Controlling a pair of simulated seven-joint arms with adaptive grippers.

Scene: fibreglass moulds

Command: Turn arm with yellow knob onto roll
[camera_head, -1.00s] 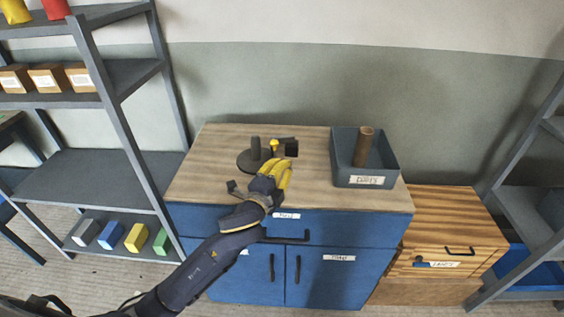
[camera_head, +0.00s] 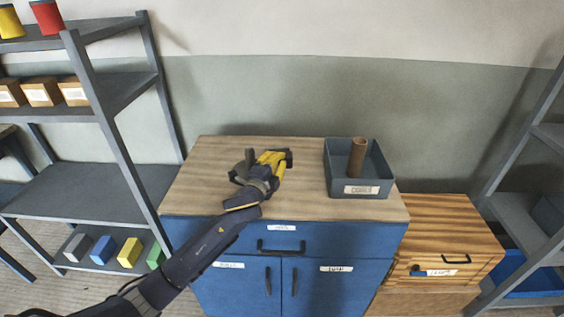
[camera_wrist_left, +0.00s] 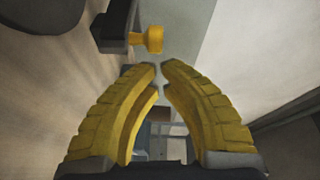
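The yellow knob (camera_wrist_left: 150,39) sits on the end of a dark arm (camera_wrist_left: 117,28) in the left wrist view, just beyond my fingertips and apart from them. A dark round shape (camera_wrist_left: 38,10), cut off at the top left, looks like the stand's base. In the head view, my left gripper (camera_head: 273,157) hides most of the stand; a grey post (camera_head: 250,156) and a dark block (camera_head: 288,155) show around it. My left gripper (camera_wrist_left: 160,67) has its yellow fingertips almost together, with nothing between them. I cannot make out a roll on the stand. My right gripper is out of view.
A grey bin (camera_head: 361,190) holding an upright brown tube (camera_head: 357,157) stands on the right of the wooden top (camera_head: 305,203) of a blue cabinet (camera_head: 330,235). A wooden drawer unit (camera_head: 450,235) stands beside it. Shelves (camera_head: 95,190) rise at the left.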

